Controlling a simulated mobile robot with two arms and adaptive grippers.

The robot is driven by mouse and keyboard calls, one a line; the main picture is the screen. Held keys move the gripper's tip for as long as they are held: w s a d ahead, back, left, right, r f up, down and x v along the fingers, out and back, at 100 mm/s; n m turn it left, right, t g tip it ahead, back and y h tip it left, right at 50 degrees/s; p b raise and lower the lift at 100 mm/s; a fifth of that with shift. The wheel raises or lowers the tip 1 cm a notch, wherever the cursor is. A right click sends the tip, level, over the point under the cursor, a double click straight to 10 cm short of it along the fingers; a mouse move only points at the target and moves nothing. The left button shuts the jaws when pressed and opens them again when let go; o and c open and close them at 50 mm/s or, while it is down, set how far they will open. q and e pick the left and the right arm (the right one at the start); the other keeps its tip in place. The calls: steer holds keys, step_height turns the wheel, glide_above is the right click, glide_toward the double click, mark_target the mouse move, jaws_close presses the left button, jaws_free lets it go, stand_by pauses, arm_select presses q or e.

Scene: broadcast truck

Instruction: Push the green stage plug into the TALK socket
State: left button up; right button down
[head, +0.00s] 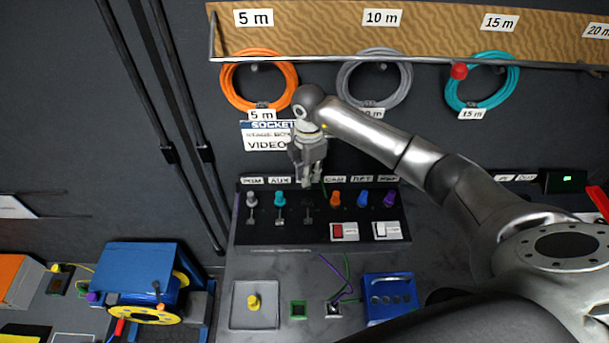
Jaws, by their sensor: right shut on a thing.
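The socket panel (322,232) stands against the back wall with a row of labels along its top. My right gripper (312,184) is in front of the panel's third position, between the AUX and CAM labels, and covers the label there. It is shut, with a thin bit of green showing beside its fingers; the green plug itself is mostly hidden. I cannot tell whether the plug touches the socket. The TALK label cannot be read. My left gripper is not in view.
A grey plug (251,199), cyan plug (280,200), orange plug (335,199), blue plug (362,197) and purple plug (389,199) sit in the panel, close on both sides. A blue box (389,298) stands on the counter below. Coiled cables hang above.

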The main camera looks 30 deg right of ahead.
mark_target(308, 187)
steer(key=shift+s+a, duration=0.1)
steer(key=shift+a, duration=0.05)
steer(key=shift+d+f, duration=0.2)
steer(key=shift+f, duration=0.2)
step_height(308, 187, down, 2)
steer(key=shift+a+f+b, duration=0.1)
steer(key=shift+b, duration=0.95)
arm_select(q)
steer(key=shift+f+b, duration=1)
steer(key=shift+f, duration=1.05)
arm_select(e)
steer(key=shift+f, duration=1.45)
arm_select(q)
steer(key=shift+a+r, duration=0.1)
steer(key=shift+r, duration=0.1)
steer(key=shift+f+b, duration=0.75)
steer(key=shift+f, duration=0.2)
arm_select(e)
steer(key=shift+f, duration=1.3)
steer(key=c, duration=1.3)
jaws_free()
steer(key=shift+c, duration=0.2)
